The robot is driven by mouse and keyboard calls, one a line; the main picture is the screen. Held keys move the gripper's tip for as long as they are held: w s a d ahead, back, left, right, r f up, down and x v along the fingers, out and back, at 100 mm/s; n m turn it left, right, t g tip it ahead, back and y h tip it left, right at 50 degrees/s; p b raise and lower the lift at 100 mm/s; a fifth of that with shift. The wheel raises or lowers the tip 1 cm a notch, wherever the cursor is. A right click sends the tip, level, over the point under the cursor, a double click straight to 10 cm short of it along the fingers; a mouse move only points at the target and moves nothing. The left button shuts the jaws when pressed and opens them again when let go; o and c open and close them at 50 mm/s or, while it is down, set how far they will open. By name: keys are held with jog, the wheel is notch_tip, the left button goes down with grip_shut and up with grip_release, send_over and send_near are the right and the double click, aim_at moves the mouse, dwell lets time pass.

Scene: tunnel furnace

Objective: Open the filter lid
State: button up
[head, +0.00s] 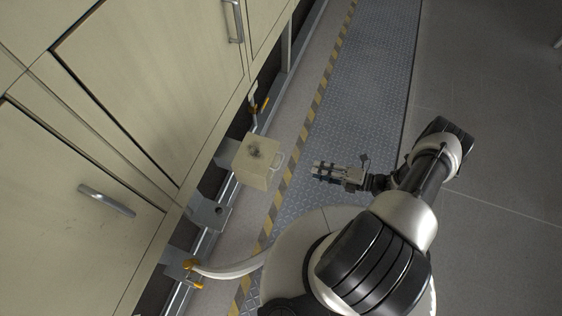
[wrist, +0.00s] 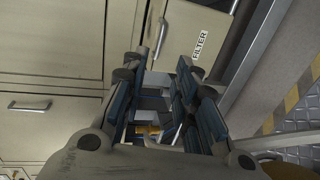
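The filter box (head: 250,152) is a cream box with a dark smudge on top, standing out from the cabinet's lower edge. Its handle (head: 277,163) is on the side facing my gripper. In the wrist view the box front (wrist: 185,22) bears a "FILTER" label, with the handle (wrist: 160,38) left of it. The lid looks closed; its seam is not clear. My gripper (head: 316,170) is to the right of the box, pointing at it, apart from the handle. In the wrist view my gripper (wrist: 158,75) has its blue-padded fingers apart, with nothing held between them.
Cream cabinet doors (head: 150,70) with metal handles fill the left. Below the cabinet are a metal rail and yellow-handled valves (head: 189,266), one with a pale hose (head: 230,270). A yellow-black striped strip (head: 310,115) edges the metal walkway. Floor to the right is clear.

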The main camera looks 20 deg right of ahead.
aim_at(281, 162)
jog(key=b+x, duration=0.2)
jog(key=x, duration=1.3)
jog(key=shift+w+a+f, duration=0.1)
jog(key=shift+a, duration=0.2)
grip_shut()
